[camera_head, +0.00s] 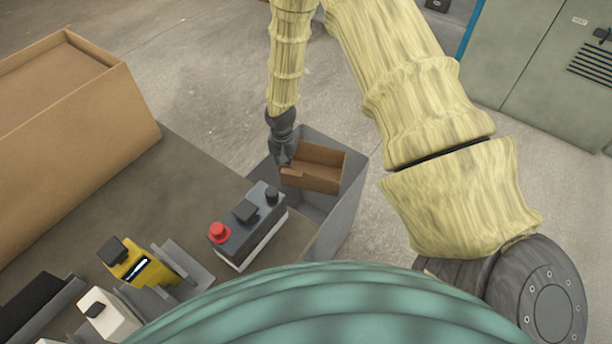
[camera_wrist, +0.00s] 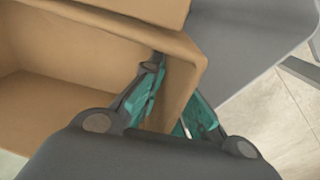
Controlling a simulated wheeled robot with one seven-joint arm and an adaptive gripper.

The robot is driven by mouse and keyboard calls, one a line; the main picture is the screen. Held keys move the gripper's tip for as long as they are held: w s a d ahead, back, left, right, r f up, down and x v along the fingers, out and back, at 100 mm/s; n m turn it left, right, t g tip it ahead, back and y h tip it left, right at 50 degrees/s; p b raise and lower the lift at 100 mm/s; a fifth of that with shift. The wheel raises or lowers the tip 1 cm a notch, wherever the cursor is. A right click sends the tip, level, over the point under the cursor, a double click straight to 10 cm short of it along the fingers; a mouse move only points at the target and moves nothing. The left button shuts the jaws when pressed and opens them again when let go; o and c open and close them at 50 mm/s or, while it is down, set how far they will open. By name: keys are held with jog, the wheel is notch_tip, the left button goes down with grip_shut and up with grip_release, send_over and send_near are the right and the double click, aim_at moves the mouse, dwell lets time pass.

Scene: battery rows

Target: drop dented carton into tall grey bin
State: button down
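The brown open carton (camera_head: 322,179) hangs tilted at the mouth of the tall grey bin (camera_head: 342,218) in the head view. My gripper (camera_head: 287,163) holds the carton by its left side. In the wrist view, the fingers (camera_wrist: 174,100) are shut on one wall of the carton (camera_wrist: 70,50), one finger inside it and one outside. The visible inside of the carton looks empty. A dent is not clear in either view. The carton and my gripper hide part of the bin's inside and rim.
A grey-brown bench (camera_head: 165,205) lies left of the bin. On it, a black battery with a red cap (camera_head: 240,228) stands close to the bin, and a yellow device (camera_head: 140,268) is nearer. A large cardboard box (camera_head: 70,150) is at the left. A green-grey cabinet (camera_head: 545,70) stands far right.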

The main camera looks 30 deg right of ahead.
jog(key=shift+r, duration=0.1)
jog(key=c, duration=1.6)
grip_release()
jog(key=shift+o, duration=0.2)
jog(key=shift+r, duration=5.95)
jog(key=shift+s, duration=0.1)
